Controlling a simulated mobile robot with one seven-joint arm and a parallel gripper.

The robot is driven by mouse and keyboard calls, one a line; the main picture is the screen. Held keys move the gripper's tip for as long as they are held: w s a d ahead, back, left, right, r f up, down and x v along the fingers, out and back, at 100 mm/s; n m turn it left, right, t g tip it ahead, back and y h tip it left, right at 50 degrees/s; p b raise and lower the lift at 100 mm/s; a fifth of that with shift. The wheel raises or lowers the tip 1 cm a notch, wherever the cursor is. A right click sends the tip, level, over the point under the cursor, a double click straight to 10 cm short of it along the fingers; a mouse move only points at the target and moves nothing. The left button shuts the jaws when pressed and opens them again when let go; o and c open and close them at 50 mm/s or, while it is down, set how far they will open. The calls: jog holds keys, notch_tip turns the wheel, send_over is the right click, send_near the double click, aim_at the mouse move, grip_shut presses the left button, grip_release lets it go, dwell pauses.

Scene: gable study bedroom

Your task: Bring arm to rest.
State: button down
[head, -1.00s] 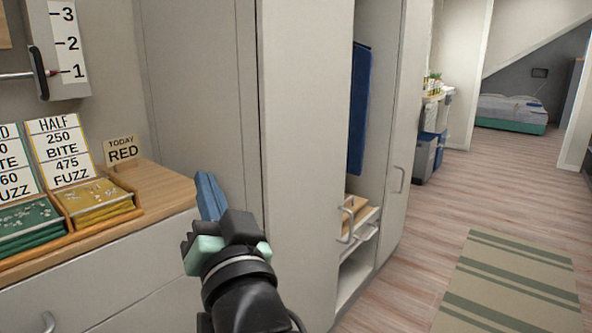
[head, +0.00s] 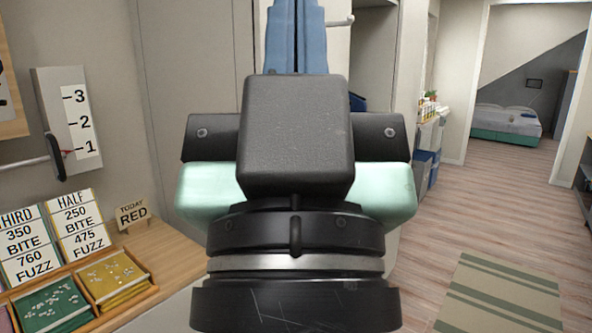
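My gripper (head: 296,30) is raised in the middle of the head view, seen from behind. Its two blue fingers point up and away, side by side with almost no gap between them. Nothing shows between the fingers, and no held object is visible. The dark block and pale green sides of the gripper body fill the centre and hide much of the wardrobe behind.
At left, a wooden counter (head: 160,262) holds open boxes of green and yellow packets, price cards and a "TODAY RED" sign (head: 132,212). A lever panel numbered 1 to 3 (head: 66,125) is on the wall. At right, a striped rug (head: 500,295) lies on open floor.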

notch_tip(320, 180, up, 15)
jog(key=p, duration=1.3)
jog(key=shift+r, duration=0.15)
